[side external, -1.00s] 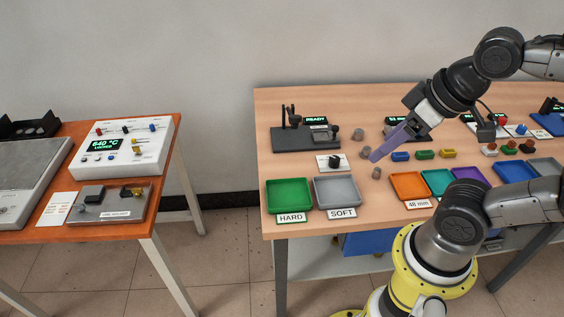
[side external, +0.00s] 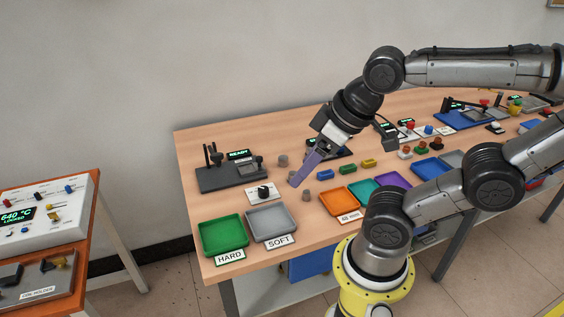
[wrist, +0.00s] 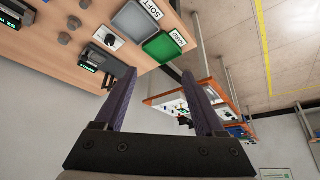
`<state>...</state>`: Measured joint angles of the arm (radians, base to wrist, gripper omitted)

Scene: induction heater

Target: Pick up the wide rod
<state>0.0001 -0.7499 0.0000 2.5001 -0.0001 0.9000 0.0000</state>
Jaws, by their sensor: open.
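Several short grey cylinders stand on the wooden table, among them a back one (side external: 282,160) and a front one (side external: 307,195). I cannot tell which is the wide rod. They also show at the upper left of the wrist view, as a grey cylinder (wrist: 64,39) and others near it. My gripper (side external: 294,182) has long purple fingers slanting down to the left, near these cylinders, and hides part of the area between them. In the wrist view my gripper (wrist: 160,78) is open, with nothing between its fingers.
A green tray (side external: 223,253) marked HARD and a grey tray (side external: 271,239) marked SOFT lie at the front left. A dark device (side external: 229,179) stands behind them. An orange tray (side external: 338,217) and small coloured blocks lie to the right.

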